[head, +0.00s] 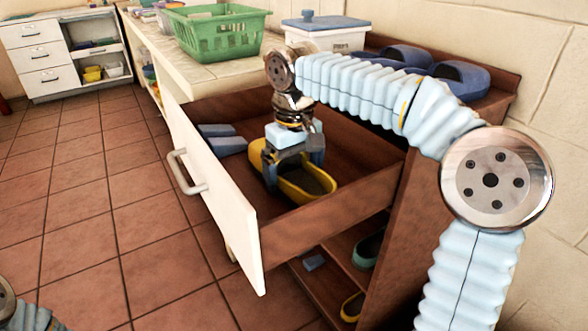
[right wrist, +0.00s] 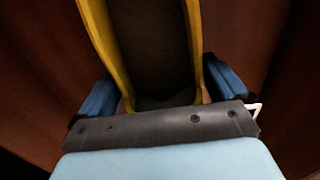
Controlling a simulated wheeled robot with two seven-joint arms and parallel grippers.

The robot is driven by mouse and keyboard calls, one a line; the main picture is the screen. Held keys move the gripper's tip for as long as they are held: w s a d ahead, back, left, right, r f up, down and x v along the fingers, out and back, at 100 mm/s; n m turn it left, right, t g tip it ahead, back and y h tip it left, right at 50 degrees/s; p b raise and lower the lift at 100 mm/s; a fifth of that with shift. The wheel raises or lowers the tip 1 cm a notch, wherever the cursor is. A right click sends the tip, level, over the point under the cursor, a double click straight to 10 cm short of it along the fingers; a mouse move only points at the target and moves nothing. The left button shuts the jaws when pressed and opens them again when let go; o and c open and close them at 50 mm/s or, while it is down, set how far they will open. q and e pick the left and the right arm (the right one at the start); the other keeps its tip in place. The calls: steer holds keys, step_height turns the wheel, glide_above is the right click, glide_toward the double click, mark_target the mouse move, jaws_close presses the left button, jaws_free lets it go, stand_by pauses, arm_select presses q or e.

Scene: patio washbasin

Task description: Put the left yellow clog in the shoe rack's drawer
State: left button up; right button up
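A yellow clog (head: 291,190) with a dark inside is within the open drawer (head: 330,215) of the brown wooden shoe rack. My right gripper (head: 294,165) points down into the drawer with its blue fingers on both sides of the clog. In the right wrist view the clog (right wrist: 191,45) lies between the fingers (right wrist: 162,92), with no clear gap, so the gripper looks shut on it. I cannot tell whether the clog touches the drawer floor. Another yellow shoe (head: 352,306) is partly visible on a low shelf. My left gripper is not visible; only part of that arm shows bottom left.
Blue-grey items (head: 222,138) lie at the drawer's far left. The drawer's white front (head: 215,190) with its handle juts over the tiled floor. Blue shoes (head: 461,79) stand on the rack top. A green basket (head: 217,35) and a white box (head: 326,35) stand behind.

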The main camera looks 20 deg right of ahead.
mark_target(294, 178)
step_height(294, 178, up, 12)
steer(key=p, duration=0.3)
steer(key=shift+r, duration=0.15)
stand_by(1.2)
